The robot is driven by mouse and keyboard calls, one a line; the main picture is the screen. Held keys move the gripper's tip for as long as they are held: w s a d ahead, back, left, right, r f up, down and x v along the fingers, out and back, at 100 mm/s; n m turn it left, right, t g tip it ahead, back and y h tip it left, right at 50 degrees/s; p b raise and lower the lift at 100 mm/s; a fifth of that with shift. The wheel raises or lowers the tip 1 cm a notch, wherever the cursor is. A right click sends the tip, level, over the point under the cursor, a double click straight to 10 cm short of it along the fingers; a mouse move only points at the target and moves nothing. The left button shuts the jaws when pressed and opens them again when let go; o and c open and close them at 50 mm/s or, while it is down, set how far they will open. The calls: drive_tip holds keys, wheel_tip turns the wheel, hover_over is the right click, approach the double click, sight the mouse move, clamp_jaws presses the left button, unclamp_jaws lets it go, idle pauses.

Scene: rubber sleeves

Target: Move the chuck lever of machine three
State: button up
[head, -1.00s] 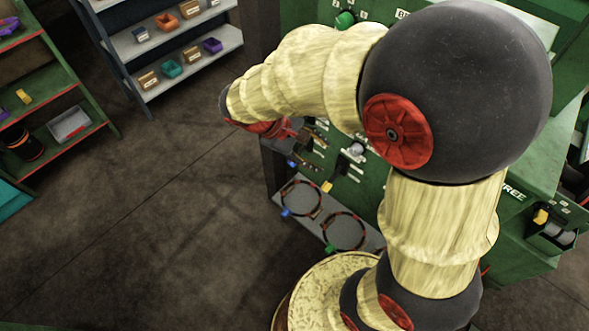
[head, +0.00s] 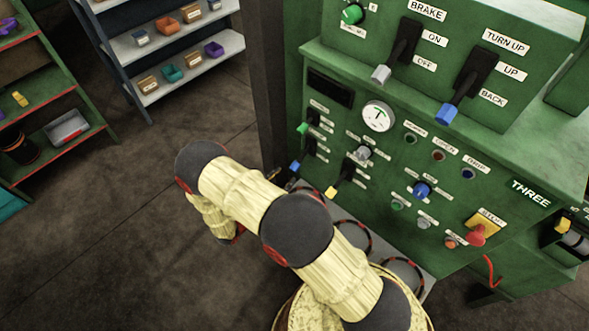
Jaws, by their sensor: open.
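Machine three is the green cabinet (head: 520,215) marked THREE at the right. Its front has black levers with coloured tips: a yellow-tipped lever (head: 331,192), a blue-tipped lever (head: 294,167) and a green-tipped lever (head: 302,129) at the lower left. Their small labels are too blurred to read, so I cannot tell which is the chuck lever. My gripper (head: 279,177) is mostly hidden behind my arm. What look like its fingertips show just left of the blue-tipped lever, apart and holding nothing visible. Contact with a lever cannot be told.
Higher on the machine are the grey-tipped BRAKE lever (head: 381,74) and a blue-tipped TURN UP/BACK lever (head: 447,113). A red button (head: 476,235) is at the lower right. Shelves (head: 190,60) stand at the back left. The floor (head: 110,220) at left is clear.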

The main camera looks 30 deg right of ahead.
sight(294, 168)
drive_tip(key=x, duration=0.2)
drive_tip(key=b+x, duration=0.1)
drive_tip(key=x, duration=0.4)
drive_tip(key=shift+w+d+f+b, duration=0.2)
drive_tip(key=shift+d+f+b, duration=0.05)
drive_tip(key=shift+f+b, duration=0.15)
drive_tip(key=shift+c, duration=1.1)
clamp_jaws()
